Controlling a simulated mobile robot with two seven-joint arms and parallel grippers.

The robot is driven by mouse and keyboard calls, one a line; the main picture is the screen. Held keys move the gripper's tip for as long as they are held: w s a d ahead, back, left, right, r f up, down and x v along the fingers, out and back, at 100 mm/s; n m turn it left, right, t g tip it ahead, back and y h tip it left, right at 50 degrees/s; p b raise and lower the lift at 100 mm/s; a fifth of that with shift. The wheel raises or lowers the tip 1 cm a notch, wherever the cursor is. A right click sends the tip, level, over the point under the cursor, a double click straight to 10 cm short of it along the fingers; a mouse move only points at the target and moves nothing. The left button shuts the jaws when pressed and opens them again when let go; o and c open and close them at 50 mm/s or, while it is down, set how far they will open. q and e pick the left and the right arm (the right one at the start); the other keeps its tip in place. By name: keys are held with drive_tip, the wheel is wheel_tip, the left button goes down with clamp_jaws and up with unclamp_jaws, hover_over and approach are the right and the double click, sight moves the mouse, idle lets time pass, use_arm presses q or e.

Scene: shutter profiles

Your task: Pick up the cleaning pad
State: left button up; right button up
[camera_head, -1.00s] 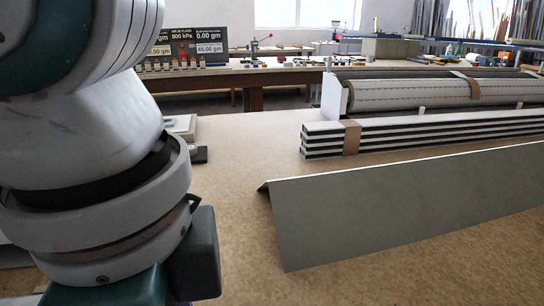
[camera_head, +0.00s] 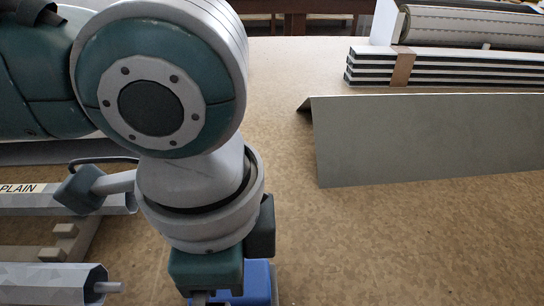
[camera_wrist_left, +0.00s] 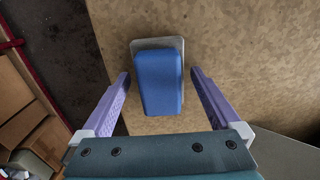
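The cleaning pad appears to be the blue block on a grey base plate (camera_wrist_left: 158,80) in the left wrist view, on the brown speckled tabletop. My left gripper (camera_wrist_left: 159,75) is open, with one purple finger to each side of the pad and a gap showing on both sides. In the head view, part of the blue pad (camera_head: 257,281) shows at the bottom edge, under my left wrist; its lower part is cut off. The left fingers are not clearly seen there. My right gripper is in neither view.
A bent grey sheet profile (camera_head: 430,140) lies to the right on the tabletop. Behind it are stacked slats (camera_head: 470,68) with a brown band. At left are a tube labelled PLAIN (camera_head: 30,198) and another grey tube (camera_head: 50,284). The tabletop between is bare.

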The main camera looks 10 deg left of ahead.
use_arm(q)
drive_tip(key=c, duration=1.2)
wheel_tip(320, 180, up, 20)
drive_tip(key=p, duration=0.4)
